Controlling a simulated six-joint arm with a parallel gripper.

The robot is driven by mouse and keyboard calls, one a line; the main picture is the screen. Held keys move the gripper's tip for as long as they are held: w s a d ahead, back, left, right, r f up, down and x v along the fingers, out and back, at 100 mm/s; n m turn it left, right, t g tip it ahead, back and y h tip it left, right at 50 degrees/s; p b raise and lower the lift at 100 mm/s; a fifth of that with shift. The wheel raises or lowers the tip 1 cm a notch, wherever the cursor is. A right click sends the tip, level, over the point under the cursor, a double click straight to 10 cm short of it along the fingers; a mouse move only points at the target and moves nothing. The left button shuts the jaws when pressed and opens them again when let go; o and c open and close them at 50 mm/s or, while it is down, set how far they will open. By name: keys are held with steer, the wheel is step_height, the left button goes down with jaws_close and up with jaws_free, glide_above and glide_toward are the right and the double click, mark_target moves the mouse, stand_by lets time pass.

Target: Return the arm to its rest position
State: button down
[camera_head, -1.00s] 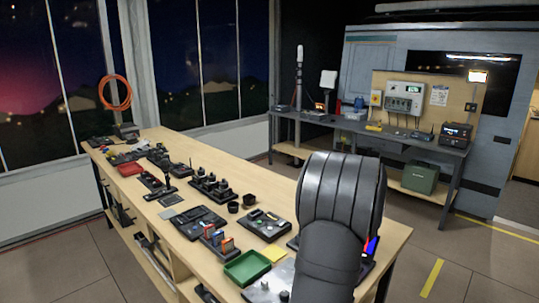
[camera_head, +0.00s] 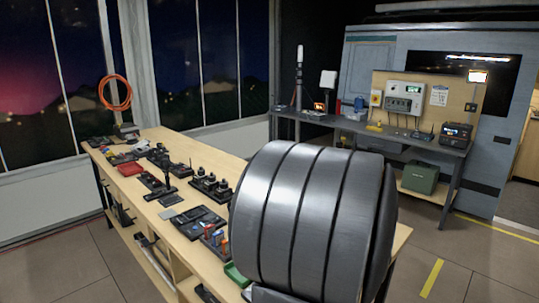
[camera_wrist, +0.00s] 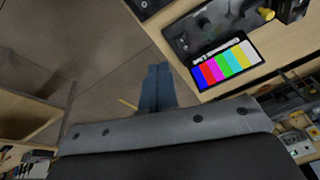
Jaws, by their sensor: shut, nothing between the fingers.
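My gripper (camera_wrist: 159,66) shows in the wrist view as two blue-grey fingers lying together, shut and empty. It points over the grey floor, to the left of a wooden bench edge. A grey bolted plate (camera_wrist: 165,128) of mine fills the lower part of that view. In the head view, a large grey ribbed link (camera_head: 310,222) of my arm stands in front of the near end of the workbench (camera_head: 255,152). It hides the gripper and much of the bench there.
A colour-bar screen (camera_wrist: 224,65) lies on the bench in the wrist view. In the head view, a green tray (camera_head: 236,275) is partly hidden by my arm. Several devices and a red tray (camera_head: 130,169) cover the bench. A second dark bench (camera_head: 440,148) stands behind.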

steer(key=shift+n+t, duration=0.4)
steer(key=shift+s+a+r, duration=0.2)
steer(key=shift+s+a, duration=0.15)
steer(key=shift+s, duration=0.35)
steer(key=shift+s+a+r, duration=0.15)
steer(key=shift+s+a, duration=0.2)
steer(key=shift+s, duration=0.3)
steer(key=shift+s+a+r, duration=0.2)
steer(key=shift+s+a, duration=0.15)
steer(key=shift+s, duration=0.35)
